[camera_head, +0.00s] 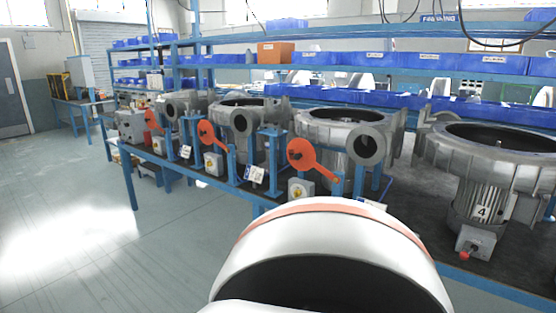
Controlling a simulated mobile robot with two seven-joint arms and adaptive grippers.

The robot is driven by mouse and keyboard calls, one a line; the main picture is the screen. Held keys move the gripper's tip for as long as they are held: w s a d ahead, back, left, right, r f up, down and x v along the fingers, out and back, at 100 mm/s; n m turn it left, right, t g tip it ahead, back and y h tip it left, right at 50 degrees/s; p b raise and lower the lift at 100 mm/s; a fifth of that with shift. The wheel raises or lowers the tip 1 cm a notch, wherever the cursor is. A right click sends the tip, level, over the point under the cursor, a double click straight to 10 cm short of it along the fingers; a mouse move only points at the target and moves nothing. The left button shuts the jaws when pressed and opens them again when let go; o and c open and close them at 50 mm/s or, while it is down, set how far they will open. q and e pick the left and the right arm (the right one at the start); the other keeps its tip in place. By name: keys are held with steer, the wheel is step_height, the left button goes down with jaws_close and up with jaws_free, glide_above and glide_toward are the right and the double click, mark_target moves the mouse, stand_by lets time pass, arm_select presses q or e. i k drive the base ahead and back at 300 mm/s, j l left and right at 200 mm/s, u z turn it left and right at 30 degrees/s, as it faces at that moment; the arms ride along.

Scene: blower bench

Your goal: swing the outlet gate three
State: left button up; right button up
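Three orange outlet gates stand along the front of the blower bench: a far one (152,118), a middle one (207,133) and the nearest one (304,155). Each is a round disc with an arm reaching down to the right. The nearest gate's disc is to the left of a grey round outlet flange (368,147), whose opening shows uncovered. The nearest gate belongs with the large grey blower (340,120) beside the blower marked 4 (482,210). The small plates by the gates are too small to read. Neither gripper shows.
The blue-framed bench (525,296) runs from right to far left. Grey boxes (301,188) and blue posts stand close by the gates. Shelves with blue bins (340,75) are behind. The floor (70,220) at left is clear. A white rounded part of mine fills the lower middle.

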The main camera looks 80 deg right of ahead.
mark_target(301, 154)
steer(key=z, duration=2.75)
